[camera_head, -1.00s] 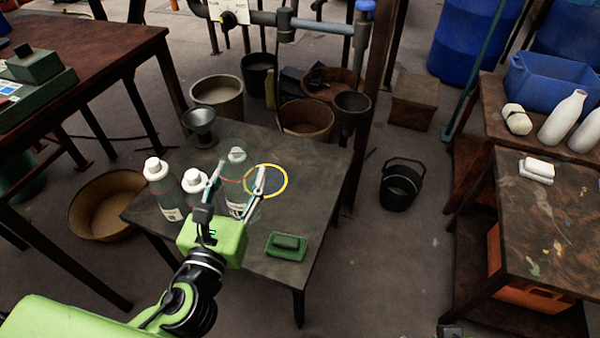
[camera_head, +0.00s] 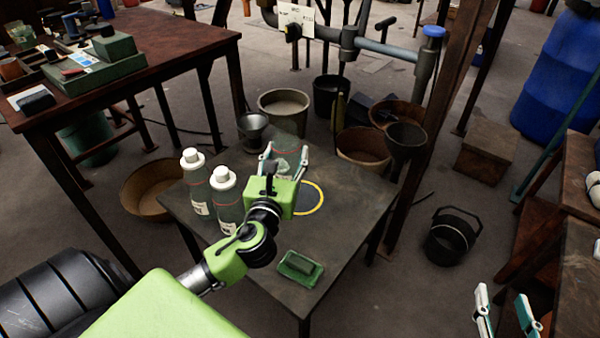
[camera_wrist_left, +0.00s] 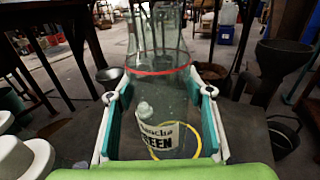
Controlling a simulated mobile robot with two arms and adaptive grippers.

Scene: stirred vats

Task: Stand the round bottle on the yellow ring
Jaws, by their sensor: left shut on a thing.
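The round bottle (camera_head: 290,143) is see-through, with a red band and a label, and shows large in the left wrist view (camera_wrist_left: 157,95). My left gripper (camera_head: 286,152) is shut on it, one finger on each side. The yellow ring (camera_head: 321,201) lies flat on the dark table; my gripper hides its left part in the head view. In the left wrist view the ring (camera_wrist_left: 197,142) shows behind the bottle's lower part. The bottle's base is hidden, so I cannot tell whether it touches the table. My right gripper (camera_head: 502,293) is open and empty at the lower right.
Two white-capped bottles (camera_head: 195,182) (camera_head: 226,205) stand left of my left gripper. A green dish with a dark block (camera_head: 300,268) lies near the table's front. Bare tabletop (camera_head: 350,225) lies right of the ring.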

